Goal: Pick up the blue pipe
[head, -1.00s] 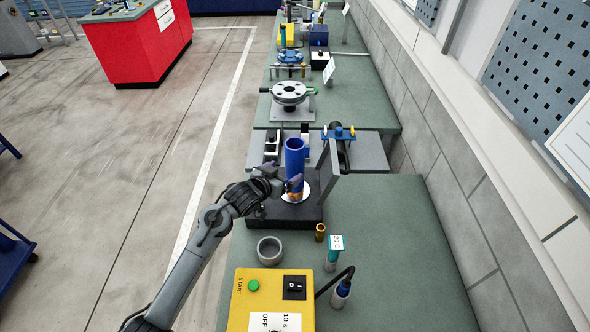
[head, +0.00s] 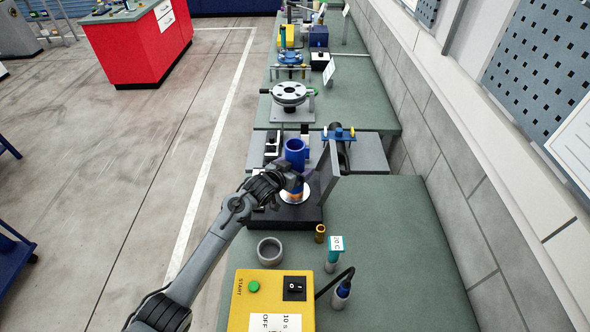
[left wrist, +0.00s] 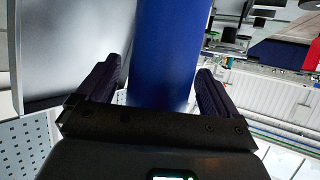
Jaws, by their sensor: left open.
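The blue pipe (head: 294,153) stands upright on a pale round disc (head: 301,194) on a black base (head: 313,213); an orange band shows near its bottom. My left gripper (head: 299,183) is open at the pipe's lower part in the head view. In the left wrist view the pipe (left wrist: 167,50) fills the middle, between the two dark fingers of my left gripper (left wrist: 163,92), with a gap visible at the right finger. My right gripper is not in view.
A grey upright plate (head: 331,172) stands just right of the pipe. A grey ring (head: 270,251), a small brass cylinder (head: 320,233), a teal-topped bottle (head: 335,249) and a yellow switch box (head: 262,296) stand nearer.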

